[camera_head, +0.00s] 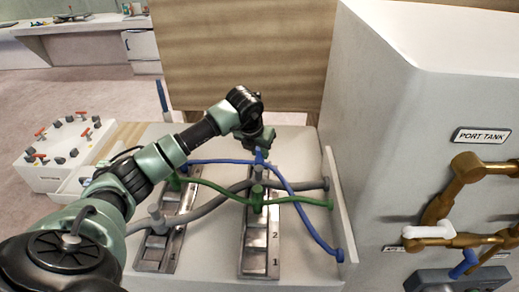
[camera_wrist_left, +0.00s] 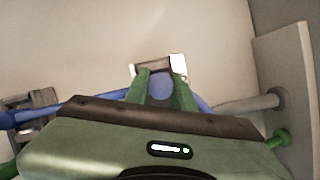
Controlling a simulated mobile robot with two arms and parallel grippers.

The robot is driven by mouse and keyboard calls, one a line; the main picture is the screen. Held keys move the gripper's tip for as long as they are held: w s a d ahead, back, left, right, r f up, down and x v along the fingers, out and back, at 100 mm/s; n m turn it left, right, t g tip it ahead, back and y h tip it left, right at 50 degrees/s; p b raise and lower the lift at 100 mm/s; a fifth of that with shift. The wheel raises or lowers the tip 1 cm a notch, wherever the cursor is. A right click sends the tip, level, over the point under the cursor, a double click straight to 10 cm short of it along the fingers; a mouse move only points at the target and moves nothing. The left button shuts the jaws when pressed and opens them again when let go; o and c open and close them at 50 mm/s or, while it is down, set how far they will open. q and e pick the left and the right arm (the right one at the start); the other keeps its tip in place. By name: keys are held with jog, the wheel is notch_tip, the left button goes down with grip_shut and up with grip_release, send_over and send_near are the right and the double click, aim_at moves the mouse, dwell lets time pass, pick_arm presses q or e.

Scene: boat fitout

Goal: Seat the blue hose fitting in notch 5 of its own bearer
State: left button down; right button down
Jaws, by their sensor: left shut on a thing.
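My left gripper (camera_head: 263,140) reaches in from the left. It is shut on the blue hose fitting (camera_head: 260,157), at the far end of the right-hand metal bearer (camera_head: 257,243). In the left wrist view the blue fitting (camera_wrist_left: 160,87) sits between the two green fingers (camera_wrist_left: 160,85), with the bearer's end (camera_wrist_left: 178,64) just beyond. I cannot tell whether the fitting touches the bearer. Numbers 1 and 2 are readable on this bearer; higher ones are hidden or too small. My right gripper is not in view.
A second metal bearer (camera_head: 157,253) lies to the left. A green hose (camera_head: 220,191) and a grey hose (camera_head: 208,207) cross both bearers. The blue hose (camera_head: 303,213) runs to a low wall (camera_head: 338,200) at right. The white port tank (camera_head: 430,90) stands beyond it.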

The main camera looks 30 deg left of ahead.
pick_arm(q)
jog(key=shift+f+b, duration=0.45)
jog(key=shift+f, duration=0.05)
dwell(0.3)
jog(key=c, duration=1.1)
grip_release()
jog(key=b+v, duration=0.1)
jog(key=v, duration=0.7)
